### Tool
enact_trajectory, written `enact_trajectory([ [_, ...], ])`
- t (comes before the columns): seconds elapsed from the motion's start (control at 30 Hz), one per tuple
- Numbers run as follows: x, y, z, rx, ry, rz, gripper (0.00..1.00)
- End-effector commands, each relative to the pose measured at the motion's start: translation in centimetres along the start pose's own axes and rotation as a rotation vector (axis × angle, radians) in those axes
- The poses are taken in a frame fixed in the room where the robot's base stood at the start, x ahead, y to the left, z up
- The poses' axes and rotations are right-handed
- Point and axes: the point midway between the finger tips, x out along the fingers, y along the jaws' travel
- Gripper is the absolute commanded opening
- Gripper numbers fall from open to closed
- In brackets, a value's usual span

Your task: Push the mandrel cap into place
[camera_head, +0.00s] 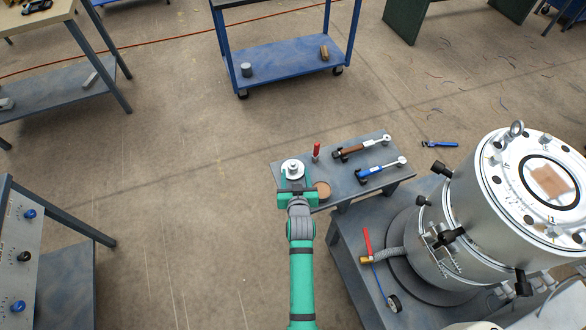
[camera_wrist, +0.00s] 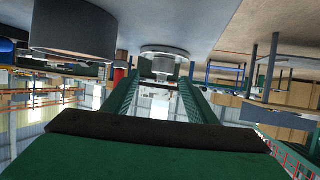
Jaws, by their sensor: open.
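A pale, stepped round metal part (camera_head: 292,166), which looks like the mandrel cap, stands on the left end of a small grey table (camera_head: 355,191). In the wrist view, which looks upside down, its wide disc (camera_wrist: 165,51) is against the table surface and its narrower knob points away from it. My green gripper (camera_head: 292,188) is low at the table's near left edge, reaching toward this part. In the wrist view the two fingers (camera_wrist: 165,80) are apart, with the knob between or just beyond their tips; I cannot tell whether they touch it.
A round brown-topped piece (camera_head: 322,190) stands close to the right of my gripper. A red-handled tool (camera_head: 316,151), a brown-handled tool (camera_head: 360,148) and a blue-handled tool (camera_head: 381,171) lie farther right. The large silver extruder (camera_head: 482,184) fills the right.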

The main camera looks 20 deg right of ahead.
Motion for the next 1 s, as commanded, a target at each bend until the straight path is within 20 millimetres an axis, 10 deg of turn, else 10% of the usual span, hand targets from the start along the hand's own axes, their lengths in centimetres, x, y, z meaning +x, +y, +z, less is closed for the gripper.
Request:
enact_trajectory([
  [0.87,6.2,-0.5,-0.1,-0.001,0.001,0.0,0.52],
  [1.0,6.2,-0.5,-0.1,-0.001,0.001,0.0,0.21],
])
